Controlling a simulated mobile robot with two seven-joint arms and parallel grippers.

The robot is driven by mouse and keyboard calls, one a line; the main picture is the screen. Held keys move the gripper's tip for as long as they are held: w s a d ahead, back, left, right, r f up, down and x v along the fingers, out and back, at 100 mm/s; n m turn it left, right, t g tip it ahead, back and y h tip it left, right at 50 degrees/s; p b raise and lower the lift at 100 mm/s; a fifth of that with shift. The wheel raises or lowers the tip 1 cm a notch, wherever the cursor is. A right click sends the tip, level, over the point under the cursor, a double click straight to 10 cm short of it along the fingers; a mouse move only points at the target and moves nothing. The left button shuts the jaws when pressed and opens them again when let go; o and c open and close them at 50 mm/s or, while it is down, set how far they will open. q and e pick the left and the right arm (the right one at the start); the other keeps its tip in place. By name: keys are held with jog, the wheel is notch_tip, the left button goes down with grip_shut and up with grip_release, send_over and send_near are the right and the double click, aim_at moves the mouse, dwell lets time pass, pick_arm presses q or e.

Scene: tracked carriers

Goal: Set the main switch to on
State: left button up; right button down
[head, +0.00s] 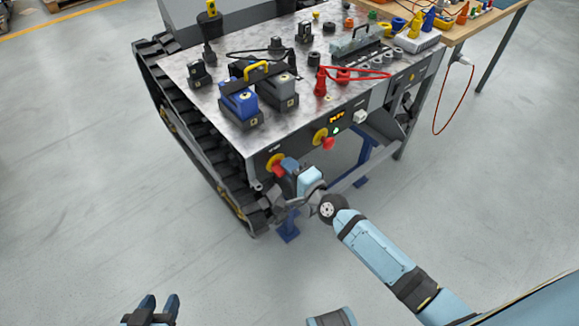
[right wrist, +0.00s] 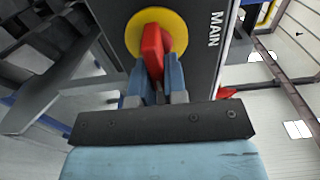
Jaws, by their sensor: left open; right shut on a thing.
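The main switch is a red handle (right wrist: 153,45) on a round yellow plate (right wrist: 180,28), next to the label "MAIN" on a dark panel. In the head view its yellow plate (head: 274,161) is at the left of the carrier's front panel. My right gripper (head: 284,168) is at the switch; the right wrist view shows its blue fingers (right wrist: 157,78) shut on the red handle, one on each side. The fingers hide the handle's lower part. My left gripper (head: 152,309) is open and empty above the floor, far from the carrier.
A second yellow plate (head: 320,136) with a red knob (head: 328,143) is right of the switch, near a lit orange display (head: 337,118). The carrier's metal top (head: 215,115) bears several parts. A track (head: 185,130) runs along its left. The floor in front is clear.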

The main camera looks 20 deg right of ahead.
jog(key=c, duration=1.2)
grip_release()
jog(key=shift+o, duration=0.2)
jog(key=shift+s, duration=0.1)
jog(key=v, duration=1.3)
jog(key=shift+s+p, duration=0.3)
jog(key=shift+s+d, duration=0.1)
jog(key=shift+d, duration=0.05)
